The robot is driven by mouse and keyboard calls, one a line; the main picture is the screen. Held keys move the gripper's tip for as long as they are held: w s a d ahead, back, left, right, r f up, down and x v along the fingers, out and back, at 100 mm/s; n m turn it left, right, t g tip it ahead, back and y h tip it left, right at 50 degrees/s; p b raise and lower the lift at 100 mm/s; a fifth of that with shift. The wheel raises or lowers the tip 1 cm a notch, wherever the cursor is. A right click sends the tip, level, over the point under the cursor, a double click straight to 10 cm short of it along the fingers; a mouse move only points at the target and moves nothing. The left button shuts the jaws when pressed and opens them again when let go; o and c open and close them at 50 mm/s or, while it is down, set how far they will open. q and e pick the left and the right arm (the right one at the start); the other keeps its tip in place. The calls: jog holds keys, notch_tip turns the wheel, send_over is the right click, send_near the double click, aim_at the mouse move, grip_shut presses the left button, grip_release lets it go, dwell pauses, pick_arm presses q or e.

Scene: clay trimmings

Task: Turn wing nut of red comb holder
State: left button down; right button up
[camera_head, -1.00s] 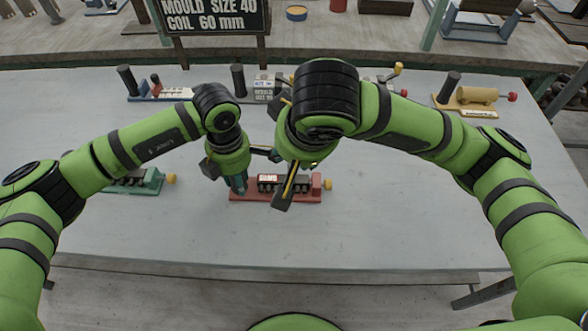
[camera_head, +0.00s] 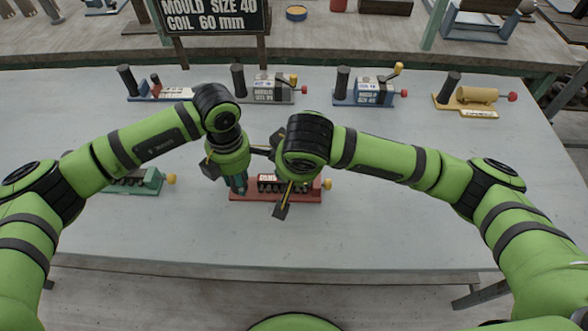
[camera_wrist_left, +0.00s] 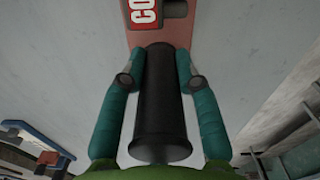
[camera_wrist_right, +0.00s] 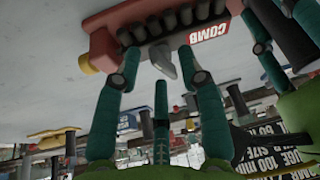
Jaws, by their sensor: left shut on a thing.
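The red comb holder (camera_head: 246,197) lies on the table, with a yellow knob (camera_head: 327,184) at its right end and a row of black pieces on top. My left gripper (camera_head: 238,185) is shut on its black upright handle (camera_wrist_left: 162,105), with one finger on each side in the left wrist view. The grey wing nut (camera_wrist_right: 163,60) shows beside the COMB label in the right wrist view. My right gripper (camera_wrist_right: 160,58) is open, its fingers on either side of the wing nut, with a visible gap. In the head view my right wrist hides the wing nut.
A green holder (camera_head: 150,184) lies left of the red one. Along the back stand a blue-and-white (camera_head: 165,95), a grey (camera_head: 270,90), a blue (camera_head: 366,92) and a yellow holder (camera_head: 478,97). The table's front and right areas are clear.

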grip_shut()
